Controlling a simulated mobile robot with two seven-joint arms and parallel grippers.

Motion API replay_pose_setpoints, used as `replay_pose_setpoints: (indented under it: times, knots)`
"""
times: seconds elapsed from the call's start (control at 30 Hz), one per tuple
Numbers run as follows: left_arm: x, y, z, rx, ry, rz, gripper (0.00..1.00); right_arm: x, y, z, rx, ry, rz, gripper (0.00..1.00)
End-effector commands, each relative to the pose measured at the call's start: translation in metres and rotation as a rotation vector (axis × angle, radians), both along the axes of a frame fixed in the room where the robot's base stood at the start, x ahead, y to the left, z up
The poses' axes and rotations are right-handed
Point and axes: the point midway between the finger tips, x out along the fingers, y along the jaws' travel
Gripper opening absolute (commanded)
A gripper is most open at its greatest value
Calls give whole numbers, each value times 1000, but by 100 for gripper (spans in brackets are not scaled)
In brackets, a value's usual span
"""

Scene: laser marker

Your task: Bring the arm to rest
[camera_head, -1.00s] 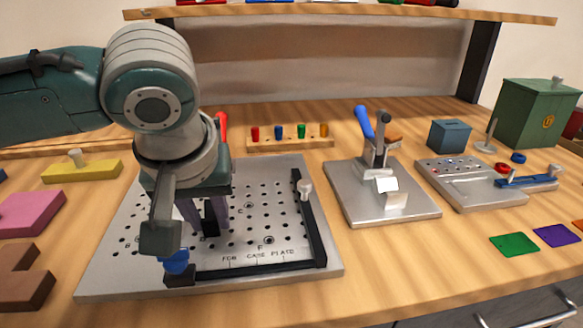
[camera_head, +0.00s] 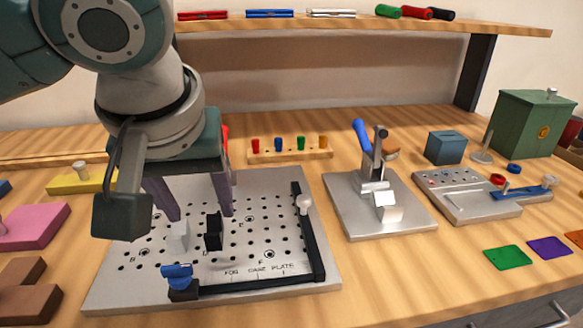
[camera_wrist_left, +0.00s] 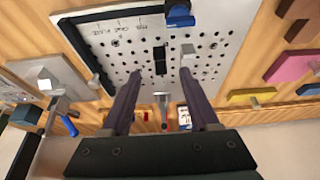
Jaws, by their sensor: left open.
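My left gripper (camera_head: 203,216) is open, with its two purple-grey fingers spread above the perforated metal plate (camera_head: 130,285). A small black block (camera_head: 213,232) stands on the plate below the fingers, and a white block (camera_head: 178,237) stands to its left. In the left wrist view the black block (camera_wrist_left: 160,60) shows between the open fingertips, with nothing gripped. A blue-topped clamp (camera_head: 178,276) sits at the plate's front left corner. My right gripper is in neither view.
A toggle clamp fixture (camera_head: 345,215) with a blue handle stands right of the plate. A rack of coloured pegs (camera_head: 290,155) is behind. Pink (camera_head: 35,228) and yellow (camera_head: 75,183) blocks lie left. A shelf (camera_head: 370,25) spans the back above the table.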

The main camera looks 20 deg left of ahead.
Motion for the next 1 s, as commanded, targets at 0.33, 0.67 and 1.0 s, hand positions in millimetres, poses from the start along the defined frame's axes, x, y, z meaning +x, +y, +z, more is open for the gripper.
replay_pose_setpoints:
  times: [0.33, 0.67, 1.0]
  knots:
    - [-7, -5, 20, 0, 0, 0, 61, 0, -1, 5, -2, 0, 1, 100]
    - [-9, -10, 20, -9, 5, -26, 61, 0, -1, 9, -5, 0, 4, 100]
    - [-72, -85, 39, -148, 14, -490, 61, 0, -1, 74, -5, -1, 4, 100]
